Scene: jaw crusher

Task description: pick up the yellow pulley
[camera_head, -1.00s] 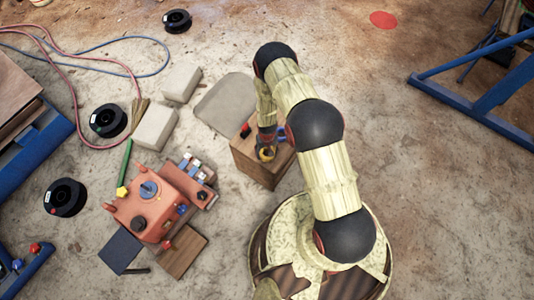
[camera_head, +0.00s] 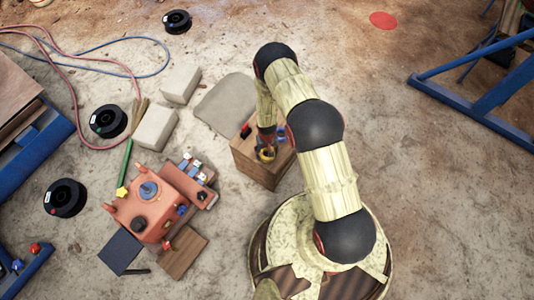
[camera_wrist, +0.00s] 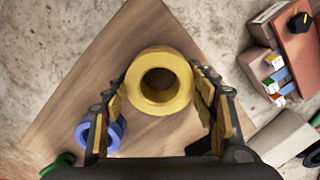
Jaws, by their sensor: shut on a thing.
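The yellow pulley (camera_wrist: 160,64) is a thick ring with a central hole, seen from above in the wrist view over a wooden block top (camera_wrist: 75,90). My gripper (camera_wrist: 162,95) has its two fingers on either side of the pulley, shut on it. My gripper (camera_head: 266,145) is mostly hidden by my arm there.
A blue ring (camera_wrist: 100,133) lies close to the left finger, with a green piece (camera_wrist: 58,163) near it. The orange crusher machine (camera_head: 150,200) stands to the left. Grey blocks (camera_head: 155,128) and black spools (camera_head: 66,197) lie on the floor. A blue frame (camera_head: 480,100) is at right.

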